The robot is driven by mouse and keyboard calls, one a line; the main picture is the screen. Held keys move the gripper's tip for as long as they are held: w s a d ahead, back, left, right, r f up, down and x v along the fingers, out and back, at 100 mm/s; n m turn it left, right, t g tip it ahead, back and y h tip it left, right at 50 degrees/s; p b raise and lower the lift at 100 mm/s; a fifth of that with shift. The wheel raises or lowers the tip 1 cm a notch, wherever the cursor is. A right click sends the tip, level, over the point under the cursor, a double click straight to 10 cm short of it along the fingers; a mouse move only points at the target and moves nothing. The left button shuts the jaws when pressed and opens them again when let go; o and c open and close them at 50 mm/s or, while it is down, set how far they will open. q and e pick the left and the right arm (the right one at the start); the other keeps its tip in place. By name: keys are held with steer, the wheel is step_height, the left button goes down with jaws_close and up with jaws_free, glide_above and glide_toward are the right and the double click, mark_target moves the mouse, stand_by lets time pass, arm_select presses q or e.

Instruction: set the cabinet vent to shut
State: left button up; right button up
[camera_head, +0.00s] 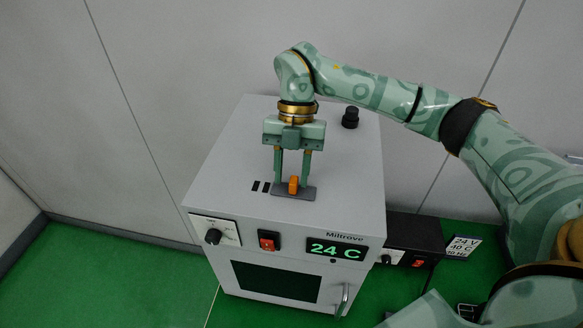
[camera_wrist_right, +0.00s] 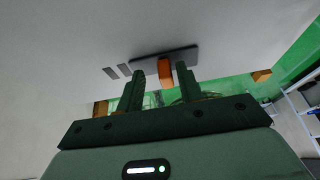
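The grey cabinet (camera_head: 330,130) stands on the floor with its vent on top. The vent shows dark slots (camera_head: 259,186) left of a dark grey slide plate (camera_head: 300,192) with an orange knob (camera_head: 293,185). Slots (camera_wrist_right: 110,73), plate (camera_wrist_right: 190,52) and knob (camera_wrist_right: 165,72) also show in the right wrist view. Some slots are uncovered; whether the plate hides more, I cannot tell. My right gripper (camera_head: 292,182) points down, open, with one finger on each side of the knob. A gap shows between fingers and knob. My left gripper is out of view.
A black knob (camera_head: 350,117) stands at the top's back right. The front has a dial (camera_head: 213,237), a red switch (camera_head: 269,241), a display (camera_head: 336,249) reading 24 C and a door handle (camera_head: 342,299). A black box (camera_head: 415,232) adjoins on the right.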

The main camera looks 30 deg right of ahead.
steer(key=shift+s, duration=0.85)
steer(key=shift+w, duration=0.2)
steer(key=shift+c, duration=0.3)
steer(key=shift+w, duration=0.2)
steer(key=c, duration=0.5)
jaws_close()
steer(key=shift+a, duration=0.15)
steer(key=w+a, duration=0.1)
steer(key=a, duration=0.1)
steer(key=w+a, duration=0.1)
steer(key=w, duration=0.1)
steer(key=shift+a, duration=0.35)
steer(key=shift+s+d, duration=0.1)
steer(key=o, duration=0.6)
jaws_free()
steer(key=shift+c, duration=0.2)
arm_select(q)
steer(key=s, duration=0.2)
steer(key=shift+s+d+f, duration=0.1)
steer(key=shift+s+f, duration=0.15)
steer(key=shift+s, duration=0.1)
arm_select(e)
steer(key=shift+a, duration=0.25)
